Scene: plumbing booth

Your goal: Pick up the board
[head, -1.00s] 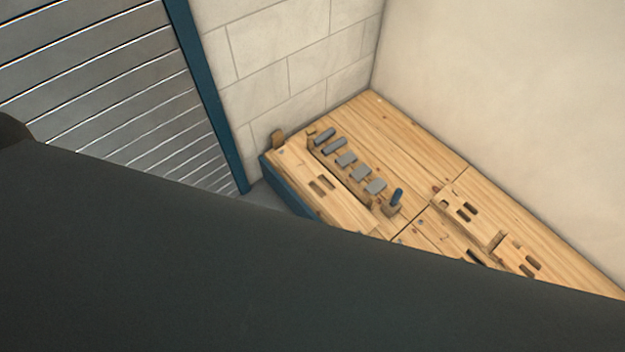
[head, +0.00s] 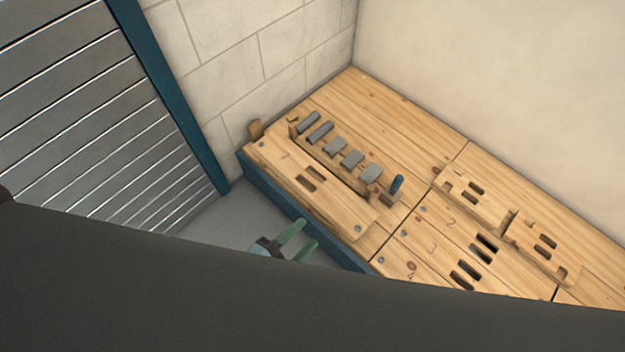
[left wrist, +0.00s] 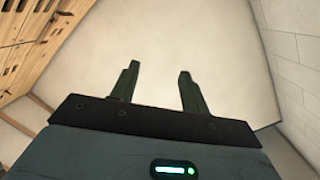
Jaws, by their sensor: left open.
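A light wooden board (head: 340,205) with two slots lies along the front left edge of the wooden bench. Two more slotted boards lie at the right, one at the back (head: 492,207) and one further right (head: 522,236). The frames do not show which one the task means. My left gripper (head: 308,233) is open and empty, in front of the bench edge and apart from the boards. In the left wrist view its two green fingers (left wrist: 157,78) stand apart with nothing between them. My right gripper is not in view.
A row of grey blocks (head: 352,159) and a blue peg (head: 397,184) stand behind the front board. The bench (head: 375,100) meets pale walls at the back. A metal shutter (head: 80,110) stands at the left. A large dark shape covers the bottom of the head view.

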